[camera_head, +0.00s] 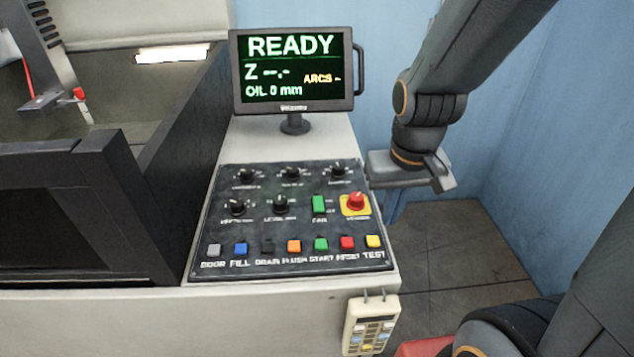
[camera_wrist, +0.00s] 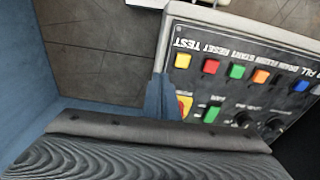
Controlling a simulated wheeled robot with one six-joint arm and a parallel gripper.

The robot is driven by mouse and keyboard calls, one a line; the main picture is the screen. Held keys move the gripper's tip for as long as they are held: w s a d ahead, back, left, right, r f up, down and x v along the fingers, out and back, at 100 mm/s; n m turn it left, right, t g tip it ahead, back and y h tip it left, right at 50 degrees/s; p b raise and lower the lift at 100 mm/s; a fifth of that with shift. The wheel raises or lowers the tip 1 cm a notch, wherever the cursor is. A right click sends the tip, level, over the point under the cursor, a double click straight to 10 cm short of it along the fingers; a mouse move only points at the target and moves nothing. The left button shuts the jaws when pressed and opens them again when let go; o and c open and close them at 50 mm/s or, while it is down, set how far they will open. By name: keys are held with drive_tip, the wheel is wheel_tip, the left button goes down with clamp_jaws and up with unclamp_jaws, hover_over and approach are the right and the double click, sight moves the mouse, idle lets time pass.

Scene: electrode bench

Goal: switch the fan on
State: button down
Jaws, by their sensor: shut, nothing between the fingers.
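The fan switch (camera_head: 319,206) is a green rocker above the label FAN, on the right half of the dark control panel (camera_head: 262,207). In the wrist view the green fan switch (camera_wrist: 212,112) shows near the middle, close to my gripper. Which way the rocker is set is too small to tell. My gripper (camera_head: 392,215) hangs just past the panel's right edge, right of the fan switch and apart from it. Its bluish fingers (camera_wrist: 158,88) are shut and empty; they partly hide the yellow plate in the wrist view.
A red mushroom button (camera_head: 355,201) on a yellow plate sits between the fan switch and my gripper. Several black knobs and a row of coloured buttons surround the switch. A monitor (camera_head: 292,72) reading READY stands behind. A pendant (camera_head: 370,325) hangs at the front.

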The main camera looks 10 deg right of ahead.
drive_tip(key=shift+s+a, duration=0.1)
drive_tip(key=shift+w+a+r+n, duration=0.15)
drive_tip(key=shift+w+r+n, duration=0.1)
drive_tip(key=shift+w+n, duration=0.05)
drive_tip(key=w+a+r+n, duration=0.5)
drive_tip(key=a+r+n, duration=0.1)
drive_tip(key=n, duration=0.3)
wheel_tip(320, 180, up, 6)
drive_tip(key=n+g+b, duration=0.1)
drive_tip(key=n+b, duration=0.1)
drive_tip(key=n, duration=0.6)
hover_over(319, 207)
wheel_tip(319, 207, down, 14)
drive_tip(key=p, duration=0.3)
drive_tip(key=shift+p, duration=0.35)
